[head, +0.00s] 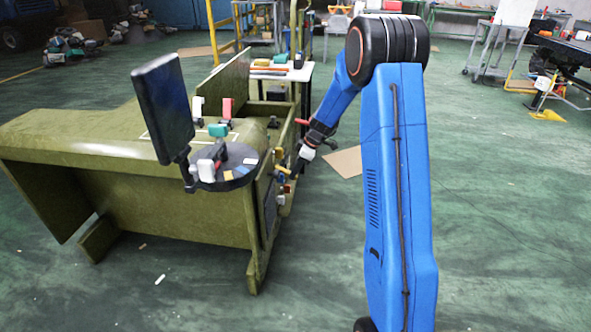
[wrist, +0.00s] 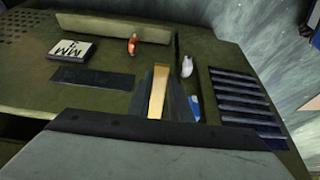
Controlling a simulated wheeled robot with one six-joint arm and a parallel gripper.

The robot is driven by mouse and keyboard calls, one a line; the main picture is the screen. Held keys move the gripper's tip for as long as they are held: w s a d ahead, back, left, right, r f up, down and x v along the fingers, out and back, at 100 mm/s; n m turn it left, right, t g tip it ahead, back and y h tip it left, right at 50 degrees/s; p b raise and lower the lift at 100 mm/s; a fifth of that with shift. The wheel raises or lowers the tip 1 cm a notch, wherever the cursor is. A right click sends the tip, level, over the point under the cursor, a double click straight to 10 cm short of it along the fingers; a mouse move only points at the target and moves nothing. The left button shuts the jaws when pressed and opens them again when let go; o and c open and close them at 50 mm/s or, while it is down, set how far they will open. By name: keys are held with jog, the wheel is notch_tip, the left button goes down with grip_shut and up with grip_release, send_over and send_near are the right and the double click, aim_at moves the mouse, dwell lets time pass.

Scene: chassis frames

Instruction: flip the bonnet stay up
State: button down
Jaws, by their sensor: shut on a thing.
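The olive-green chassis frame (head: 180,200) stands left of my arm in the head view. My gripper (head: 295,172) is at its right side panel, among small fittings. In the wrist view my gripper (wrist: 161,85) is shut on a narrow yellow bar, which looks like the bonnet stay (wrist: 157,98). The bar lies between the dark fingers, close to the green panel. Its far end and pivot are hidden, so I cannot tell its exact tilt.
In the wrist view, a louvred vent (wrist: 240,100) is right of my gripper, with a red fitting (wrist: 133,44) and a white-grey knob (wrist: 187,66) beyond. A black screen (head: 163,107) stands over the frame.

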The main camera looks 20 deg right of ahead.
jog(key=f+y, duration=0.1)
jog(key=f+t+y, duration=0.1)
jog(key=shift+w+a+f+t+y, duration=0.15)
jog(key=shift+a+f+t+y, duration=0.15)
jog(key=shift+f+y, duration=0.1)
jog(key=shift+w+a+f+t+y, duration=0.2)
jog(key=shift+a+f+t+y, duration=0.15)
jog(key=shift+f+y, duration=0.3)
jog(key=shift+w+a+f+t+y, duration=0.2)
jog(key=shift+f+t+y, duration=0.25)
jog(key=shift+y, duration=0.3)
jog(key=c, duration=1.6)
grip_release()
jog(key=shift+a, duration=0.1)
jog(key=v, duration=1.7)
jog(key=shift+s+d, duration=0.1)
jog(key=shift+d, duration=0.15)
